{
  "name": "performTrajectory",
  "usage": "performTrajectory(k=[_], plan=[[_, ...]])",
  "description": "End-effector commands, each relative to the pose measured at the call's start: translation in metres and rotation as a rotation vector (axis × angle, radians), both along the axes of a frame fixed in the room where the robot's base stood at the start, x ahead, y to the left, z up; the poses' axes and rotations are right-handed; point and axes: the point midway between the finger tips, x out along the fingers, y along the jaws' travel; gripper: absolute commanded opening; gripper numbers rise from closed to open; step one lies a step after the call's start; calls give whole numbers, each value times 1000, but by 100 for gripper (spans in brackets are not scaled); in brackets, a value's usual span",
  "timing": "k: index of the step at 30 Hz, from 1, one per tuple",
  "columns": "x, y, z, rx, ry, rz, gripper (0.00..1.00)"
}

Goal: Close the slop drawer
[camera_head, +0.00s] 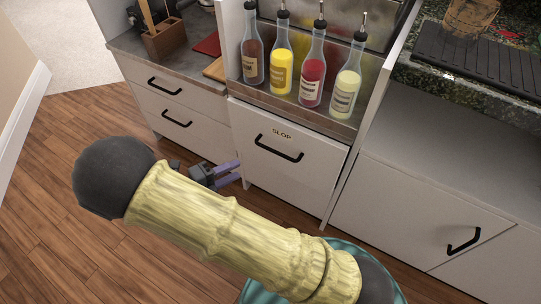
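The slop drawer (286,168) is a white front with the word SLOP near its top edge and a black bar handle (279,148) below the word. It sits under a shelf of bottles. Its front looks close to the cabinet frame, and I cannot tell how far out it stands. My gripper (238,172) has purple fingers, seen as two prongs with a small gap, with nothing visible between them. In the picture it is left of and below the handle, in front of the drawer's lower left, apart from the handle. My arm covers part of the floor below.
Several bottles (312,80) with dark pourers stand on the shelf above the drawer. Two handled drawers (176,105) are at left, and a white cabinet door (420,205) with a black handle is at right. Wooden floor (60,190) is clear at left.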

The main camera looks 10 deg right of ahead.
Motion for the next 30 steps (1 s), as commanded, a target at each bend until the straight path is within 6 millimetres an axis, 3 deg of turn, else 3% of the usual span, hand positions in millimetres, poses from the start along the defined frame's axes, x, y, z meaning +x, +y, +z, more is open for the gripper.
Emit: performTrajectory(k=[21,30], plan=[[60,-106,-26,1,-1,-3,32],[66,-116,-25,1,-1,1,32]])
